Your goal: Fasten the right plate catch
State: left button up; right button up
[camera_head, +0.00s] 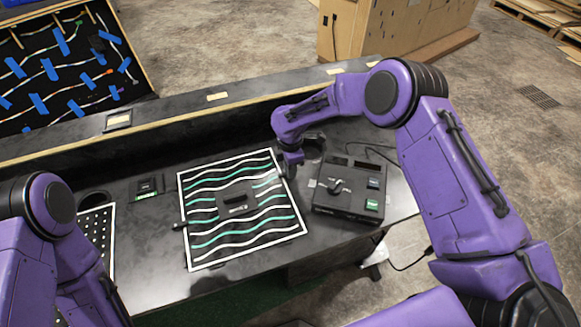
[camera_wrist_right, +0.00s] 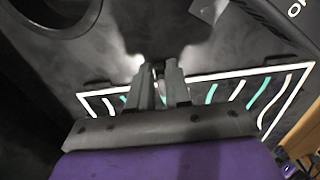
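The plate (camera_head: 210,238) is a dark square panel with a white border and white and green wavy lines, lying on the dark console. A dark handle block (camera_head: 232,202) sits at its middle. A small dark catch (camera_head: 180,225) shows at its left edge. My right gripper (camera_head: 287,173) is low over the plate's right edge and hides the right plate catch there. In the right wrist view, its fingers (camera_wrist_right: 159,72) point at the plate's border (camera_wrist_right: 205,78), close together with a narrow gap; what lies between them is unclear. My left gripper is out of view.
A round opening (camera_head: 313,145) lies behind my right gripper. A raised ledge (camera_head: 170,112) runs along the back. A dotted panel (camera_head: 100,232) lies left.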

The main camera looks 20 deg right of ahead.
jog(key=shift+o, duration=1.2)
notch_tip(320, 180, up, 10)
jog(key=b, duration=0.1)
jog(key=shift+r+b, duration=0.25)
jog(key=shift+b, duration=0.1)
